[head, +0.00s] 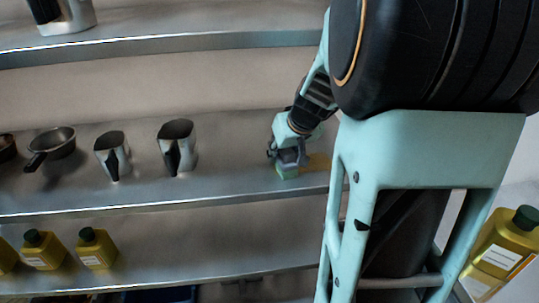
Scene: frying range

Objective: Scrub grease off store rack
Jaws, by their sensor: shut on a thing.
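The store rack (230,194) is a grey metal shelf unit with several levels. My gripper (288,160) is at the right part of its middle shelf, shut on a small block with a green lower part, which looks like a sponge (287,173). The sponge is at the shelf surface; I cannot tell whether it presses on it. A yellowish-brown patch, perhaps grease (319,162), shows on the shelf just right of the sponge. My arm hides the right end of the rack.
Two metal jugs (176,148) (113,155) and a small pan (52,146) stand left on the middle shelf. Yellow bottles (97,249) with green caps stand on the shelf below. Another yellow bottle (505,243) is at the lower right. The shelf between jugs and gripper is clear.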

